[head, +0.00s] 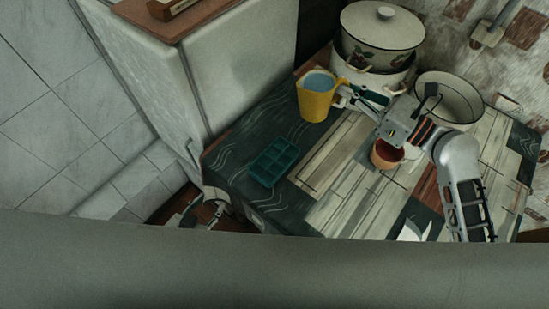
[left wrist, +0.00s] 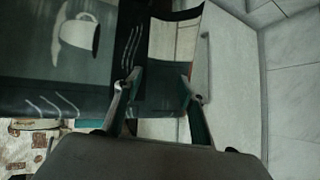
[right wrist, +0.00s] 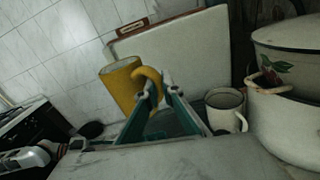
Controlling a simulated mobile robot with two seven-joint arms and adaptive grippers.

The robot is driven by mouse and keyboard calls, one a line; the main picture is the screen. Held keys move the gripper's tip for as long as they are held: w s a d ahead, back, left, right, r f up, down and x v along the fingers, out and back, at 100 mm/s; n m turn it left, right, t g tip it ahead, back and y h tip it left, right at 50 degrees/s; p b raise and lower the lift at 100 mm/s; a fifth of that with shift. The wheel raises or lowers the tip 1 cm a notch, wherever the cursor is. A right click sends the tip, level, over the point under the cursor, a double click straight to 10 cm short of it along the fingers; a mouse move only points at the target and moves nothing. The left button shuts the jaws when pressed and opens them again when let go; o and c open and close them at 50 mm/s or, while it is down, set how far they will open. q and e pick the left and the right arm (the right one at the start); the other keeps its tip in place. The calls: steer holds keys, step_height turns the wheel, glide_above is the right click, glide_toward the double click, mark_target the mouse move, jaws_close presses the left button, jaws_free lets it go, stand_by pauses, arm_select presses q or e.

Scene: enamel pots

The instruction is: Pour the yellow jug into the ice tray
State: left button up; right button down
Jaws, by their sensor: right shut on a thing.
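The yellow jug (head: 315,104) stands upright near the back left of the table, with pale bluish liquid inside. My right gripper (head: 347,95) is at its right side, shut on the handle. In the right wrist view the jug (right wrist: 119,84) is beyond the fingers, its curved handle between them (right wrist: 157,88). I cannot tell whether its base touches the table. The teal ice tray (head: 274,162) lies on the table's left part, in front of the jug and apart from it. My left gripper (head: 196,212) is low beside the table's left end; its fingers (left wrist: 153,82) are apart and empty.
A lidded white pot (head: 382,33) and a wide bowl (head: 449,92) stand at the back. An orange cup (head: 385,154) is under my right arm. A white mug (right wrist: 226,110) shows in the right wrist view. A white cabinet (head: 238,70) rises at left. The area around the tray is clear.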

steer(key=shift+w+a+n+g+y+b, duration=0.6)
steer(key=shift+w+a+n+g+y, duration=1)
steer(key=shift+w+a+n+g, duration=1.8)
arm_select(q)
steer(key=shift+w+d+r+h+b, duration=0.2)
steer(key=shift+w+d, duration=0.1)
steer(key=shift+d, duration=0.1)
steer(key=shift+w+d+r+h+b, duration=0.15)
steer(key=shift+w+d, duration=0.1)
steer(key=shift+d, duration=0.15)
arm_select(e)
steer(key=w+d+r+g, duration=0.3)
steer(key=w+r, duration=0.1)
steer(key=w, duration=0.1)
steer(key=shift+d+r, duration=0.2)
steer(key=shift+r, duration=0.2)
arm_select(q)
steer(key=shift+f, duration=0.15)
steer(key=shift+s+f+b, duration=0.15)
steer(key=shift+f+b, duration=1.35)
steer(key=shift+f, duration=0.15)
arm_select(e)
step_height(320, 180, down, 9)
steer(key=s+n+h, duration=0.1)
steer(key=n, duration=0.1)
steer(key=shift+s+a+r, duration=0.2)
steer(key=shift+a, duration=0.25)
